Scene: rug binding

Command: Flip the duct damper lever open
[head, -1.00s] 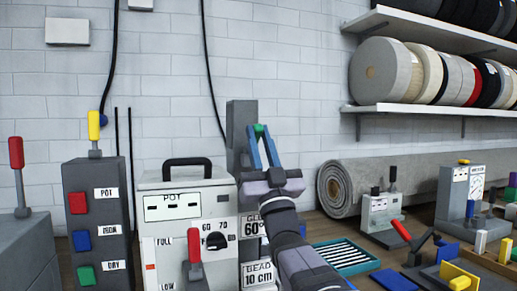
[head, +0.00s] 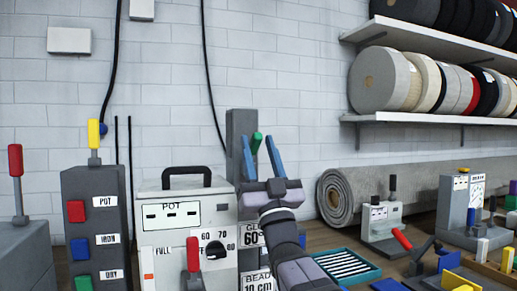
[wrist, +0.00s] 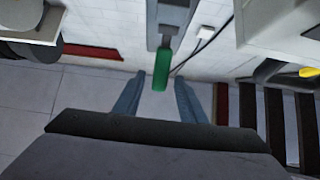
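The duct damper lever has a green handle (head: 256,141) on the front of a tall grey duct post (head: 240,122) against the wall. In the wrist view the green handle (wrist: 163,72) hangs down from a grey stem, its lower end between my fingertips as seen. My gripper (head: 257,143) is open, its two blue fingers spread left and right of the handle. The gripper also shows in the wrist view (wrist: 160,78), with a gap on each side of the handle. I cannot tell exactly how deep the handle sits between the fingers.
A white pot control box (head: 187,215) with a black handle stands left of my arm. Further left is a grey box (head: 95,215) with coloured buttons and a yellow lever. A rolled rug (head: 345,195), a teal tray (head: 345,264) and small lever stands lie right.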

